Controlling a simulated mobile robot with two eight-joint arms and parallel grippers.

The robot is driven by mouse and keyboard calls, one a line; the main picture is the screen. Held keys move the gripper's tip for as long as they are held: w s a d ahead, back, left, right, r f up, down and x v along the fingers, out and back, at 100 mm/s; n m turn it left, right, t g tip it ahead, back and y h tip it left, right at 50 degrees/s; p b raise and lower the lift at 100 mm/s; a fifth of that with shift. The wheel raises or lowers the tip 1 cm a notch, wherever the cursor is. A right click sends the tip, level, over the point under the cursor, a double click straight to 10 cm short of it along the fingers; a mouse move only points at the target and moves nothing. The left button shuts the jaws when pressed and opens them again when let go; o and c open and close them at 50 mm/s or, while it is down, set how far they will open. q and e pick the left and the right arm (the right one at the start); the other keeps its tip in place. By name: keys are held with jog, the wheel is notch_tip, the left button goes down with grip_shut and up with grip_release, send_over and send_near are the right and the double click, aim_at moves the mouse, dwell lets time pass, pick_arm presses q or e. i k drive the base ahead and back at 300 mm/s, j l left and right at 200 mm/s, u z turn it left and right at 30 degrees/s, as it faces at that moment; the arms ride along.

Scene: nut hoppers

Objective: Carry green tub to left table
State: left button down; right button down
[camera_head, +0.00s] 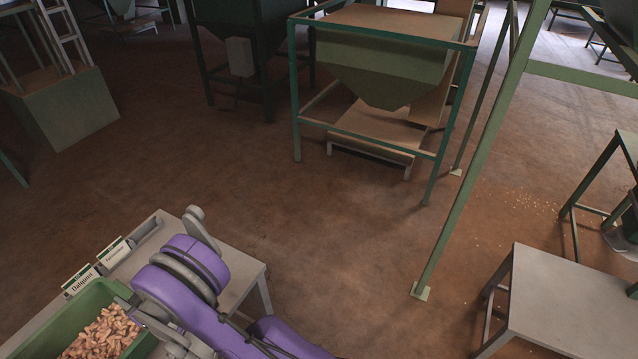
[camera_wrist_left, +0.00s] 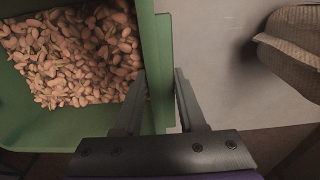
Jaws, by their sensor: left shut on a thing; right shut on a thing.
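The green tub (camera_head: 92,300), filled with brown nuts (camera_head: 100,332), is at the lower left of the head view, partly cut off. My right gripper (camera_head: 136,312), on a purple arm, is shut on the tub's right wall. In the left wrist view the tub (camera_wrist_left: 163,60) fills the left side with its nuts (camera_wrist_left: 75,55). My left gripper (camera_wrist_left: 160,97) is shut there on the tub's wall, one finger on each side. The left gripper is outside the head view. I cannot tell whether the tub rests on the grey table (camera_head: 245,268) or is held above it.
Two small signs (camera_head: 81,279) (camera_head: 114,252) stand along the grey table. A woven sack (camera_wrist_left: 295,45) lies right of the tub in the left wrist view. Another grey table (camera_head: 570,305) and a green frame post (camera_head: 470,170) are right. A hopper (camera_head: 385,70) stands behind open floor.

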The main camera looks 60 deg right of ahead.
aim_at(580, 312)
jog(key=k+l, duration=0.15)
jog(key=k, duration=0.6)
jog(key=k+l, duration=0.1)
jog(key=k, duration=0.7)
jog(key=k+l, duration=0.15)
jog(key=k, duration=0.6)
jog(key=k+z, duration=0.2)
jog(key=z, duration=1.95)
